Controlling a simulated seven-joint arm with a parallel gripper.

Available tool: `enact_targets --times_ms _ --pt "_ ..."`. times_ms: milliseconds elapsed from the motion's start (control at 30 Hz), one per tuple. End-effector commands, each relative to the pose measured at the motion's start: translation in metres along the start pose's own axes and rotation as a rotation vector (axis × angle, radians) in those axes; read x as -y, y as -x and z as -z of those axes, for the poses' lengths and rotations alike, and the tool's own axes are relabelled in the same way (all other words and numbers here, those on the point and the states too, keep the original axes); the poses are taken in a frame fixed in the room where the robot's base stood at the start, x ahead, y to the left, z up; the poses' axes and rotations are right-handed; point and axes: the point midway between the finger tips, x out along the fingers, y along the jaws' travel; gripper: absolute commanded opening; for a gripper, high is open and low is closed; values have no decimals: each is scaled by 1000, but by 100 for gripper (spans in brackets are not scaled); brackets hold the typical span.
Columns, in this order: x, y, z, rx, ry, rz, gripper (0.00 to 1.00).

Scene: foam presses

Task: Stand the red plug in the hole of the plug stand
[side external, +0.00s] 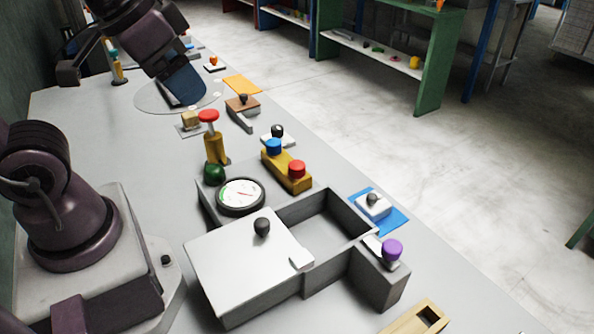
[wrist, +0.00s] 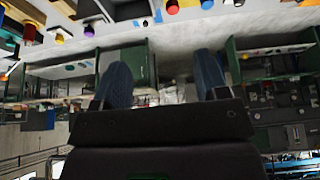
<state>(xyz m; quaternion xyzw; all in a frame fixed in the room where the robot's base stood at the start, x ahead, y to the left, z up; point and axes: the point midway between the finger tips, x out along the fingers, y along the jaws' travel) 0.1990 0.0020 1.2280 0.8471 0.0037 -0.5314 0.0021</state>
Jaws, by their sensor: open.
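In the side external view a red round-topped piece (side external: 297,169), which looks like the red plug, sits at the near end of a yellow block (side external: 286,177). A blue-topped piece (side external: 273,146) sits at its other end. I cannot tell for certain which thing is the plug stand; a wooden block with a dark opening (side external: 423,319) lies at the bottom edge, partly cut off. My gripper (side external: 188,90) is up at the back left, well apart from these things. In the wrist view my gripper (wrist: 163,78) has its two blue fingers wide apart with nothing between them.
A grey box with a white lid (side external: 235,262) and black knob fills the near bench. A dial gauge (side external: 241,195), a green ball (side external: 214,173) and a red-topped yellow post (side external: 213,146) stand behind it. A purple knob (side external: 392,250) and a white block on blue (side external: 373,205) are at right.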

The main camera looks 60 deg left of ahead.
Motion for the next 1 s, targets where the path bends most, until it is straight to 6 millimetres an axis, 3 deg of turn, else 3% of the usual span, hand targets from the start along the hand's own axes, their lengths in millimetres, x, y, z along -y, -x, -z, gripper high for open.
enact_targets --times_ms 267,700,800,867,1000 --pt "8 -55 32 244 -22 13 67" --pt "21 -184 98 482 -365 -94 67" --pt "22 -198 115 465 -475 -120 67" --pt "22 -194 125 437 -532 -123 67" --pt "22 -199 121 439 -588 -136 67"
